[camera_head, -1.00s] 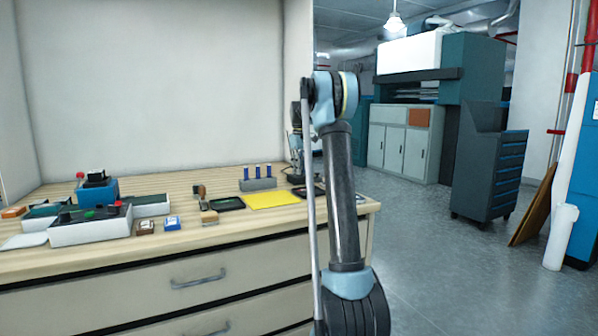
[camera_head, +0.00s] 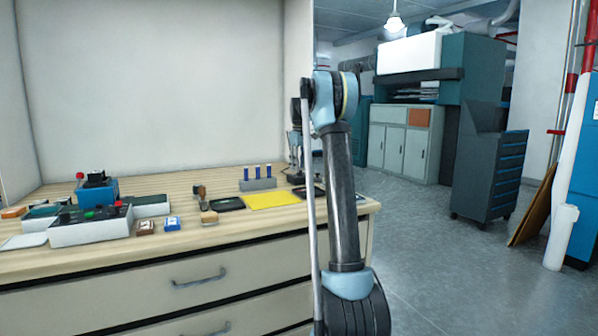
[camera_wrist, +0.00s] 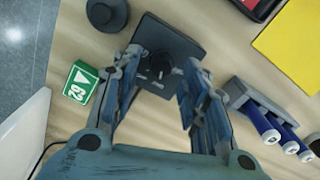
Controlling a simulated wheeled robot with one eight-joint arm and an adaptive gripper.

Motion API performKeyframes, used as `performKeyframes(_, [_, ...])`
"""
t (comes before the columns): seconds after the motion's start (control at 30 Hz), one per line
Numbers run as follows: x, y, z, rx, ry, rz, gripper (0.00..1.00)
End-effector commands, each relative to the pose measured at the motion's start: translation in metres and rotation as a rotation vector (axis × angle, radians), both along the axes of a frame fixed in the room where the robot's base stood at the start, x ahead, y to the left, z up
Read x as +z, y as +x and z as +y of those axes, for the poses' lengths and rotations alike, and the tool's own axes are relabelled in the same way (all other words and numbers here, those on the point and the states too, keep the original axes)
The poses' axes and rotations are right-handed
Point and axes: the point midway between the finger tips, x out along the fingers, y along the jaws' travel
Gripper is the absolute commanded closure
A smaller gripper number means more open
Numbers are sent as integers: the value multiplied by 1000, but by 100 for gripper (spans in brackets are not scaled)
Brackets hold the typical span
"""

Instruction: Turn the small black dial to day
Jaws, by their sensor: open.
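A dark square unit (camera_wrist: 180,42) lies on the wooden tabletop in the wrist view, with a small black dial (camera_wrist: 158,66) seemingly on its near part. The dial's markings are too small and dark to read. My gripper (camera_wrist: 160,64) is open, one finger on either side of the dial. I cannot tell whether the fingers touch it. In the head view my own arm hides the dial and most of my gripper.
A green block (camera_wrist: 80,85) with white marks stands left of my gripper. A round black object (camera_wrist: 107,14) lies beyond it. A grey holder with blue cylinders (camera_wrist: 268,118) is at the right. A yellow sheet (camera_head: 272,200) lies nearby.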

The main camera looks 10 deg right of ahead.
Motion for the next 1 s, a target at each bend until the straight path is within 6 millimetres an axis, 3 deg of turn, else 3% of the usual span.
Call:
performKeyframes(0.5, [87,1,0,0,0,0,59])
performKeyframes(0.7, [101,1,0,0,0,0,59])
performKeyframes(1.0, [104,1,0,0,0,0,59])
